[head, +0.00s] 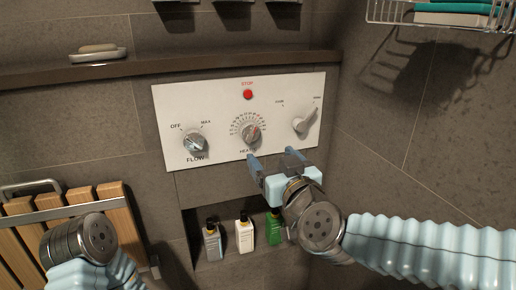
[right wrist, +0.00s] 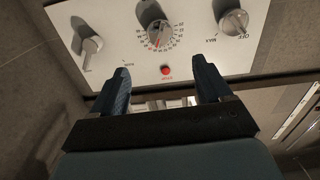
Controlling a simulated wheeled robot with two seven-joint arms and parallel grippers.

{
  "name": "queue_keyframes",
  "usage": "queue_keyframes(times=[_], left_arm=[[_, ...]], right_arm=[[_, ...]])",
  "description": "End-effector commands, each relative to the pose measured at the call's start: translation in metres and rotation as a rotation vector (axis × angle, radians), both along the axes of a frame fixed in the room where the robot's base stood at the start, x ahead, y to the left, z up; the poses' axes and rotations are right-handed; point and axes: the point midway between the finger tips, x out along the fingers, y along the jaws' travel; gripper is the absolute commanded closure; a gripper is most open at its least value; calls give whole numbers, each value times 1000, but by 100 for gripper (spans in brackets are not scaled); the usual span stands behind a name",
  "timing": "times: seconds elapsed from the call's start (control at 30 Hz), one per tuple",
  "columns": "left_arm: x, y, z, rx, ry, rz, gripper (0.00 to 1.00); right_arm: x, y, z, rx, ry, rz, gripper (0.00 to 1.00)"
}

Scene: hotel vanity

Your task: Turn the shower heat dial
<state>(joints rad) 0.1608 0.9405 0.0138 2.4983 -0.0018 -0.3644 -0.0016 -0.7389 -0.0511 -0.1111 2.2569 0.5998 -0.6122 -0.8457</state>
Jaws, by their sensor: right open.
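The white shower panel (head: 225,100) is on the tiled wall. Its heat dial (head: 251,133), a grey knob ringed by a numbered scale, is at the lower middle under a red stop button (head: 248,94). My right gripper (head: 273,157) is open and empty, just below and right of the heat dial, with its fingers pointing at the panel. The right wrist view shows the panel upside down, with the heat dial (right wrist: 159,34) beyond the gap between the open fingers (right wrist: 162,82). I see no contact. My left arm shows at lower left, but its fingers do not show.
The flow knob (head: 194,141) is at the panel's left and a lever knob (head: 305,119) at its right. Several bottles (head: 244,235) stand in a niche below. A ledge with soap (head: 98,50) runs above; a wire rack (head: 440,17) is upper right.

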Motion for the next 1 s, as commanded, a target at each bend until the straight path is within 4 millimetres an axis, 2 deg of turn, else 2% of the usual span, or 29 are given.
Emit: queue_keyframes(times=[0.17,0.4,0.6,0.8,1.0], left_arm=[[1,1,-1,1,-3,1,22],[1,2,-4,2,-3,3,22],[1,2,-4,2,-3,3,22],[1,2,-4,2,-3,3,22],[1,1,-4,2,-3,2,22]], right_arm=[[25,10,0,4,3,1,22],[80,26,0,1,2,-1,22],[114,37,1,2,2,-1,22],[127,42,2,2,2,1,22],[128,42,2,2,1,1,22]])
